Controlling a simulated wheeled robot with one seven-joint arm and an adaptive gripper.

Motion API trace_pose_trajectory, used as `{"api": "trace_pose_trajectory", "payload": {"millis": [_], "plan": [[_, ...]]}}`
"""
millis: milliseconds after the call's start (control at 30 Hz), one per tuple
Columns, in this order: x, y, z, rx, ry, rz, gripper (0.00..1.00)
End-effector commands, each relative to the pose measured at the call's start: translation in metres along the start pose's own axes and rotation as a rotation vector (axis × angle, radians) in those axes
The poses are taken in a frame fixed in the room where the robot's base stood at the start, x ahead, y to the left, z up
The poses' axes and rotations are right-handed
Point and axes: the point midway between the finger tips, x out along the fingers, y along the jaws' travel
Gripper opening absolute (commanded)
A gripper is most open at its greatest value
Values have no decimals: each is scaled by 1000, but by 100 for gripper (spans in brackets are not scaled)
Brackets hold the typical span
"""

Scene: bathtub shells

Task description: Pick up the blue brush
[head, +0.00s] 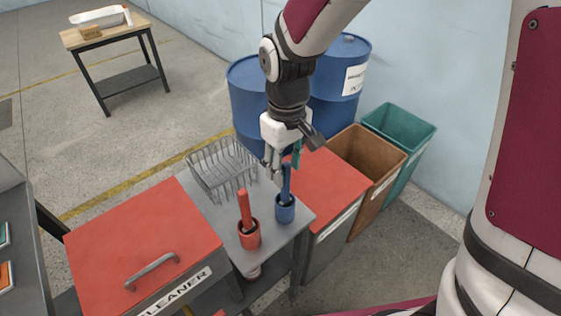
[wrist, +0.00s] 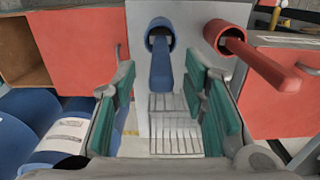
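The blue brush (head: 286,180) stands upright in a blue cup (head: 286,210) on a grey table. Only its handle shows; its lower end is hidden in the cup. In the wrist view the blue brush handle (wrist: 160,66) points toward the camera from the blue cup (wrist: 159,32). My gripper (head: 285,168) is above the blue cup, at the upper part of the handle. In the wrist view my gripper (wrist: 162,78) is open, with green pads apart on both sides of the handle and gaps visible.
A red brush (head: 244,208) stands in a red cup (head: 249,236) close beside the blue one. A wire basket (head: 222,168) is behind on the table. A red-lidded bin (head: 325,183), blue barrels (head: 247,92) and a brown bin (head: 377,155) stand around.

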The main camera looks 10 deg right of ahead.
Motion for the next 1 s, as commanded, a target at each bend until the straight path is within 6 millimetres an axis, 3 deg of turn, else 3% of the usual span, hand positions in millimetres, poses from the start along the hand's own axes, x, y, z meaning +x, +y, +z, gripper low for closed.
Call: {"api": "trace_pose_trajectory", "payload": {"millis": [167,500,800,833,1000], "plan": [[10,0,1,0,-1,0,40],[54,-1,4,0,-2,0,40],[59,0,4,0,1,1,40],[59,0,4,0,1,1,38],[59,0,4,0,1,1,0]]}}
